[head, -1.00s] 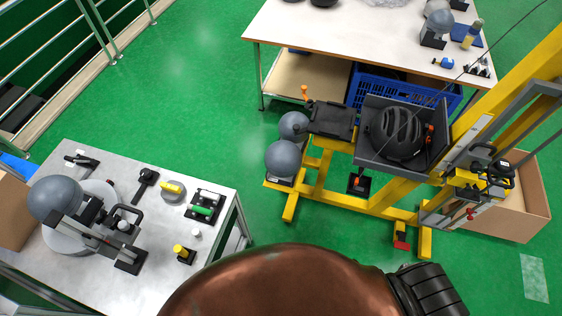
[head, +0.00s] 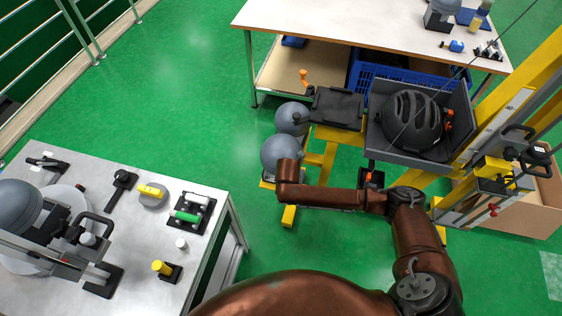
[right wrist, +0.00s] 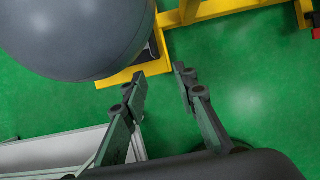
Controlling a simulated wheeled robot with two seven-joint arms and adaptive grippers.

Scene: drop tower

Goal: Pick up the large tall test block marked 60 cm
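I cannot make out a block marked 60 cm in either view. On the grey metal table (head: 222,180) in the head view, small pieces lie apart: a yellow piece on a round base (head: 152,191), a green cylinder on a black stand (head: 186,216) and a yellow cylinder on a black base (head: 161,268). My right arm reaches left across the floor towards two grey balls; its gripper is not visible there. In the right wrist view my right gripper (right wrist: 158,73) is open and empty, beside and below a large grey ball (right wrist: 80,35). My left gripper is not in view.
The yellow drop tower frame (head: 505,115) stands at right, with a black helmet (head: 412,120) in a grey tray. Two grey balls (head: 291,118) (head: 277,152) sit by its left end. A white-topped workbench (head: 350,35) stands behind. Green floor is clear between the tables.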

